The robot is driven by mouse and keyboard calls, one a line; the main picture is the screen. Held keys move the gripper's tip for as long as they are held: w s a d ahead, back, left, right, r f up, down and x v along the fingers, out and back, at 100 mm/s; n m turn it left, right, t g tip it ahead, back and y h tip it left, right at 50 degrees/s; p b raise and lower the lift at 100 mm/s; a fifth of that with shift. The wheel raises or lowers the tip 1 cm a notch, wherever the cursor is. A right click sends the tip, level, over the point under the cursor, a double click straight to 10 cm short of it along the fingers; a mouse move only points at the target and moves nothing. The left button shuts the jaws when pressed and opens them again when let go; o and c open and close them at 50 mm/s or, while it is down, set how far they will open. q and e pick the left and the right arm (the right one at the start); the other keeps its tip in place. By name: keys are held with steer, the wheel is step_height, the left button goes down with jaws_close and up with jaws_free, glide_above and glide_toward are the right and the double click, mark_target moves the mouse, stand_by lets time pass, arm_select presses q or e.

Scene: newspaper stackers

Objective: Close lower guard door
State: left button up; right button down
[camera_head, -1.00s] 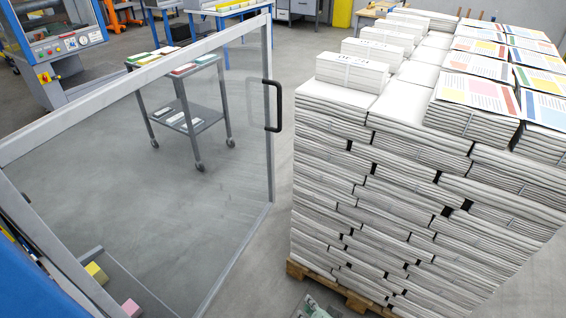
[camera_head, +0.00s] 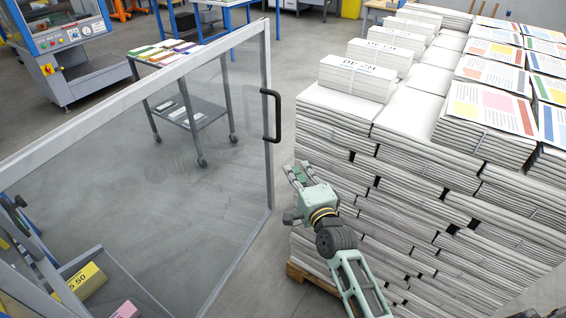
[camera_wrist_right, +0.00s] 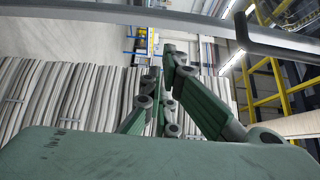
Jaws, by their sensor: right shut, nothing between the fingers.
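The guard door (camera_head: 267,120) is a clear panel in a grey metal frame on the left of the head view, standing swung open. Its black handle (camera_head: 277,115) is on the free edge. My right gripper (camera_head: 292,172) is shut and empty, just right of that edge and below the handle, with a small gap that I cannot judge exactly. In the right wrist view, my right gripper (camera_wrist_right: 165,55) points away from the camera, and the dark handle (camera_wrist_right: 270,42) crosses the upper right. My left gripper is not in view.
A tall stack of newspaper bundles (camera_head: 400,190) on a wooden pallet (camera_head: 310,278) stands close right of my right arm. A grey cart (camera_head: 205,115) with printed stacks shows behind the door's panel. Yellow (camera_head: 82,282) and pink (camera_head: 126,310) blocks lie at lower left.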

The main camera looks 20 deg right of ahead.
steer(key=shift+w+a+p, duration=0.25)
steer(key=shift+w+a, duration=0.5)
steer(key=shift+w, duration=0.35)
steer(key=shift+w+a+p, duration=0.2)
steer(key=shift+w+a, duration=0.55)
steer(key=shift+w, duration=0.3)
